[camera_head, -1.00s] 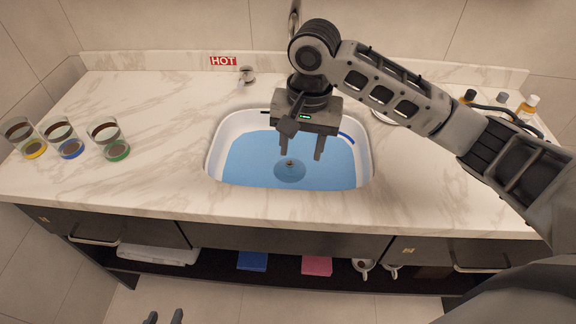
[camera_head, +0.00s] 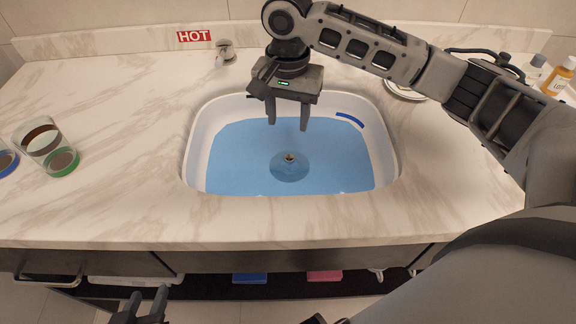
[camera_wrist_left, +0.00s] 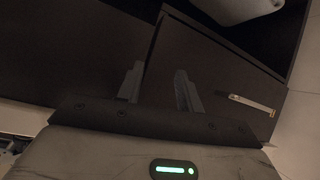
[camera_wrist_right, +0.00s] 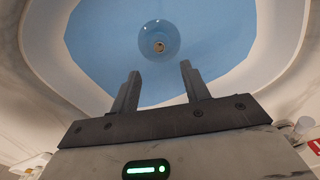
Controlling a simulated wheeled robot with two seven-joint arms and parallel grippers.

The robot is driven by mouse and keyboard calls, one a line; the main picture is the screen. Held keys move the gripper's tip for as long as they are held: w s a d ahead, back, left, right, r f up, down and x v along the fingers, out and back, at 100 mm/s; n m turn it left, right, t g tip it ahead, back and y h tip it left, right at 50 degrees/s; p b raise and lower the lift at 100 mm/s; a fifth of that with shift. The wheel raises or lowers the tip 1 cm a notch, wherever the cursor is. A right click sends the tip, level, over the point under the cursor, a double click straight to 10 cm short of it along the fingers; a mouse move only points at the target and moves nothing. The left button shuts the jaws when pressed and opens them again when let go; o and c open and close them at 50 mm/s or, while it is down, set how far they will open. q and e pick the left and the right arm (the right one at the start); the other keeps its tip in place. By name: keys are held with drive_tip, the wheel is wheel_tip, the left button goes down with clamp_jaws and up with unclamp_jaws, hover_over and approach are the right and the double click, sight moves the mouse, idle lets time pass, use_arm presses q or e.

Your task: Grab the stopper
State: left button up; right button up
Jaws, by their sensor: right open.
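The stopper (camera_head: 290,166) sits at the bottom of the sink, under blue water, as a round disc with a small brassy knob. It also shows in the right wrist view (camera_wrist_right: 159,45), ahead of the fingertips. The sink (camera_head: 192,160) is white and filled with water. My right gripper (camera_head: 287,128) is open and empty, pointing down over the back part of the sink, above and behind the stopper. Its fingers also show in the right wrist view (camera_wrist_right: 160,72). My left gripper (camera_head: 148,300) is open and empty, low in front of the counter. It also shows in the left wrist view (camera_wrist_left: 160,75).
Glasses with coloured bases (camera_head: 48,146) stand on the left of the marble counter (camera_head: 110,190). A tap handle (camera_head: 226,52) is behind the sink near the HOT sign (camera_head: 194,36). Bottles (camera_head: 557,76) and a plate (camera_head: 404,90) are at the right. A cabinet drawer handle (camera_wrist_left: 251,104) is near my left gripper.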

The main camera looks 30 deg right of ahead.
sight(289, 158)
drive_tip(key=f+b, duration=0.1)
drive_tip(key=f, duration=1.1)
drive_tip(key=shift+d+f, duration=0.1)
drive_tip(key=shift+d, duration=0.1)
clamp_jaws()
